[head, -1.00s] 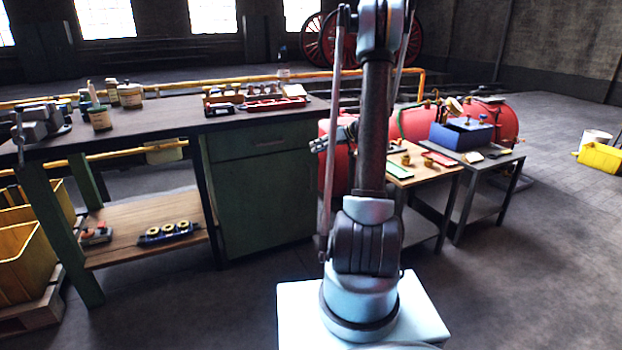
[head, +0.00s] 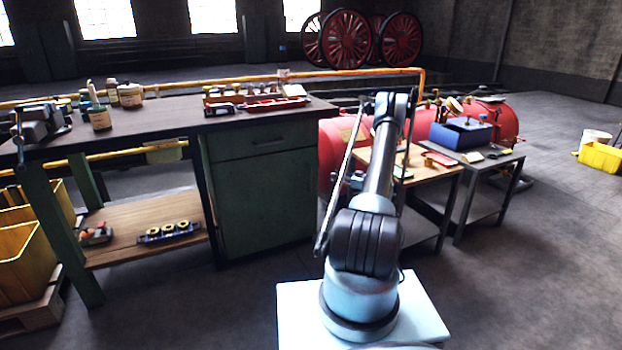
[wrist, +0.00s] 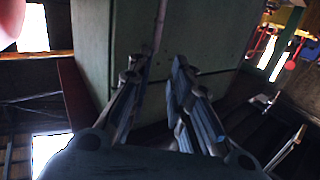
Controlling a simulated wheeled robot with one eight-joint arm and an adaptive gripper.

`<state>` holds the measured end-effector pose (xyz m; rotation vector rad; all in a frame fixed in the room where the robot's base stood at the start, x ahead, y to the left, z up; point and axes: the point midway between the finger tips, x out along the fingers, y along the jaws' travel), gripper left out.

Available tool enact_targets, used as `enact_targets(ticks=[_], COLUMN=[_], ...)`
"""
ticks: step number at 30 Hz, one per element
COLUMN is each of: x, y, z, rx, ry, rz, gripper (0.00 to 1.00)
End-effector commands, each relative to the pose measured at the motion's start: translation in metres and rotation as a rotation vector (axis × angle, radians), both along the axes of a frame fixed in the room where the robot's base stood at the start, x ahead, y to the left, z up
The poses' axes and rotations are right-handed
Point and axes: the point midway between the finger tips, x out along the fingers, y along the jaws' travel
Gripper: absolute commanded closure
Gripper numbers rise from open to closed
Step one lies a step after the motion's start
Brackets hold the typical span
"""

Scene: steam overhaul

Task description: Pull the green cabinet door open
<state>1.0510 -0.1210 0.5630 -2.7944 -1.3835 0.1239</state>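The green cabinet (head: 210,215) stands under the right end of the long workbench. Its green door (head: 265,205) sits below a drawer (head: 262,142) and looks closed in the head view. In the wrist view a pale green cabinet surface (wrist: 205,35) fills the top middle, with a thin upright strip in front of the gap between the fingers. My gripper (wrist: 160,62) is open, its two fingers apart and pointing toward that surface. Nothing shows between the fingers; I cannot tell whether they touch the cabinet. In the head view my arm hides the gripper.
The workbench top (head: 165,120) carries tools and jars. A low wooden shelf (head: 120,250) is left of the cabinet, with yellow crates (head: 25,265) beyond. Small tables (head: 440,160) and a red boiler (head: 335,150) stand to the right.

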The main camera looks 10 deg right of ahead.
Motion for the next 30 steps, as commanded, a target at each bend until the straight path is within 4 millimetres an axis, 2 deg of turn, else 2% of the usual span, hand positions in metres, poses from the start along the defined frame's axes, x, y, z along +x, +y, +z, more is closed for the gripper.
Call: enact_targets(ticks=[1,4,11,16,30], x=[-0.001,-0.002,-0.002,0.011,0.062], y=[-0.004,-0.009,-0.009,0.006,0.072], z=[-0.010,-0.022,-0.032,-0.032,-0.032], rx=[0.006,0.014,0.019,0.019,0.019], ry=[-0.019,-0.050,-0.077,-0.077,-0.076], rz=[-0.004,-0.010,-0.015,-0.014,-0.013], gripper=[0.81,0.81,0.81,0.81,0.81])
